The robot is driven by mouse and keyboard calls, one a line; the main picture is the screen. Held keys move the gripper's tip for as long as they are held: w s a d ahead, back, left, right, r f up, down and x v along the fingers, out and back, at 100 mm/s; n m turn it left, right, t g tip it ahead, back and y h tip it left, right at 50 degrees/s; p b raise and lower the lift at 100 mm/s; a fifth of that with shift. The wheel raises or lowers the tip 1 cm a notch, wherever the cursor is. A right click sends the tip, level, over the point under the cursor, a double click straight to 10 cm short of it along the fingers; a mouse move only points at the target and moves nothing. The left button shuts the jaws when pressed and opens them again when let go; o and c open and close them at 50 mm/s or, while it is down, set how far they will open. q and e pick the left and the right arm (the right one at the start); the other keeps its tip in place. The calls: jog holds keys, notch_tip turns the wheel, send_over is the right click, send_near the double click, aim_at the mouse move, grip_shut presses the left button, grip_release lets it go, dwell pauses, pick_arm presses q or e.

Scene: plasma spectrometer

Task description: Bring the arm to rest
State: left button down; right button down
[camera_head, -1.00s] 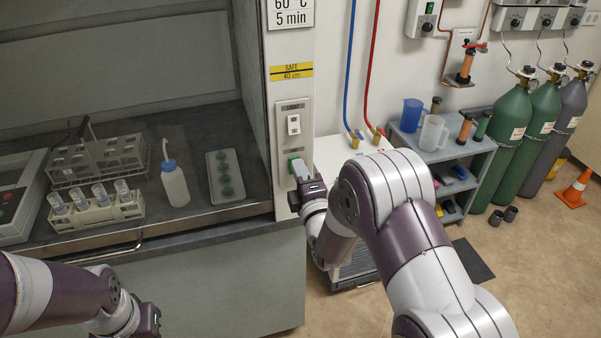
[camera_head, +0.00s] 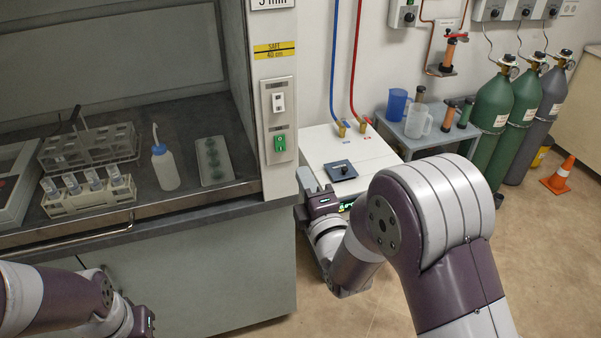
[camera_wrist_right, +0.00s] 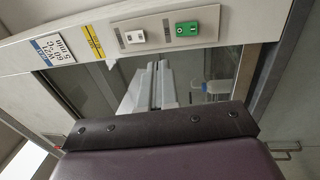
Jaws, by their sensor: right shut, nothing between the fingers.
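My right arm reaches in from the lower right of the head view. Its gripper (camera_head: 306,180) is beside the fume hood's right post, below the switch panel and apart from it. In the right wrist view its pale fingers (camera_wrist_right: 155,85) are together with nothing between them. The switch panel (camera_head: 291,122) has a white switch (camera_head: 279,102) above a green switch (camera_head: 280,142). The green switch also shows in the wrist view (camera_wrist_right: 187,29). My left gripper (camera_head: 145,322) is low at the left, in front of the hood; its fingers are hidden.
The hood worktop (camera_head: 200,202) holds tube racks (camera_head: 90,195), a wash bottle (camera_head: 165,170) and a tray (camera_head: 212,162). A white cabinet (camera_head: 325,145) stands right behind my right gripper. A cart (camera_head: 445,135) and gas cylinders (camera_head: 492,120) are further right.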

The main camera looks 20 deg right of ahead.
jog(key=s+f+m+g, duration=0.4)
jog(key=f+m+g, duration=0.55)
jog(key=f, duration=0.35)
jog(key=s+d+r+m+g+p, duration=0.1)
jog(key=s+m+g, duration=0.7)
jog(key=s, duration=0.6)
jog(key=shift+d+m+g+h, duration=0.2)
jog(key=shift+m+g+h, duration=0.15)
jog(key=shift+g, duration=0.1)
jog(key=shift+r, duration=0.1)
